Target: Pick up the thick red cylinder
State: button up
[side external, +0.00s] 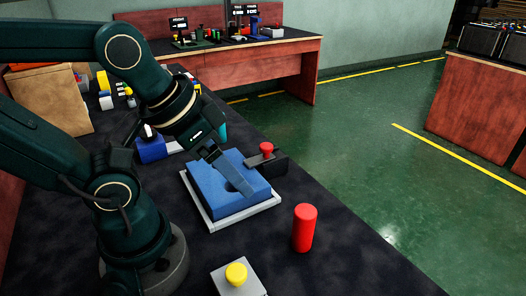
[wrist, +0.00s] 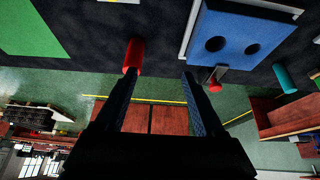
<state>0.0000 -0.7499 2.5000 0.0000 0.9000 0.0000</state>
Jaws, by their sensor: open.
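The thick red cylinder (side external: 304,228) stands upright on the dark table, near its right edge, in the side view. It also shows in the wrist view (wrist: 133,55), just beyond the left fingertip, which overlaps its lower end there. My gripper (side external: 247,188) is open with nothing between its fingers. In the side view it appears in front of the blue block, left of the cylinder and apart from it. In the wrist view my gripper (wrist: 158,75) has both fingers apart, and the cylinder is not centred between them.
The blue block (side external: 208,189) with holes sits in a light tray (side external: 225,221). A yellow button (side external: 236,272) is on a grey base at the front. A teal cylinder (wrist: 285,77) shows in the wrist view.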

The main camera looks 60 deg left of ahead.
jog(key=shift+o, duration=0.9)
